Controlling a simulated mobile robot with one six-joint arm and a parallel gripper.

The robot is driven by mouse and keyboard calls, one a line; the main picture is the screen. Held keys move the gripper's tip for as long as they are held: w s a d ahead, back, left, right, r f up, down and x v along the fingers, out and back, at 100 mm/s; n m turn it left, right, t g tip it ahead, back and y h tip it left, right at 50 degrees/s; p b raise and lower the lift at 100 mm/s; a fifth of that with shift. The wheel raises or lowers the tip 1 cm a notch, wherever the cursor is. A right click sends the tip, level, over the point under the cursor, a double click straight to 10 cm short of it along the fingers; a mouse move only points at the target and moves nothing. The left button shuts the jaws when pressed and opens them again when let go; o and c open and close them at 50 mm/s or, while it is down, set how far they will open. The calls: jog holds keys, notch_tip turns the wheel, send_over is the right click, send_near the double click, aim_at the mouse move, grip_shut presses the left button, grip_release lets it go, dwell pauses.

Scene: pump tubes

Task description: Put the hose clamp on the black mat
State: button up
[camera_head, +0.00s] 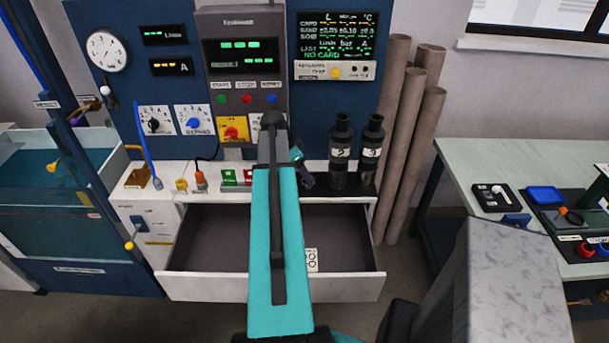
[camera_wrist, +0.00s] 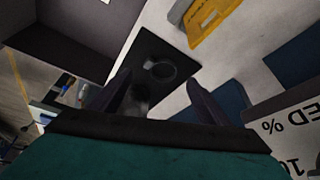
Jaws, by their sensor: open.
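In the wrist view my gripper (camera_wrist: 157,84) is open, with one dark finger on each side of the picture. A dark flat square, which looks like the black mat (camera_wrist: 150,45), lies on a pale surface beyond the fingers. A small grey ring, which looks like the hose clamp (camera_wrist: 160,71), shows over it, between and beyond the fingertips. I cannot tell whether the ring touches the square. Nothing shows held in the fingers. In the head view my teal arm hides most of the gripper and the counter behind it.
The open drawer (camera_head: 215,240) juts out below the counter. Black bottles (camera_head: 341,155) stand on the counter to the right of my arm, with brown tubes (camera_head: 395,140) beside them. The control panel rises behind. A yellow part (camera_wrist: 207,17) lies near the dark square.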

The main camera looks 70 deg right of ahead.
jog(key=b+v, duration=0.2)
jog(key=v, duration=0.6)
jog(key=shift+r, duration=0.1)
dwell(0.8)
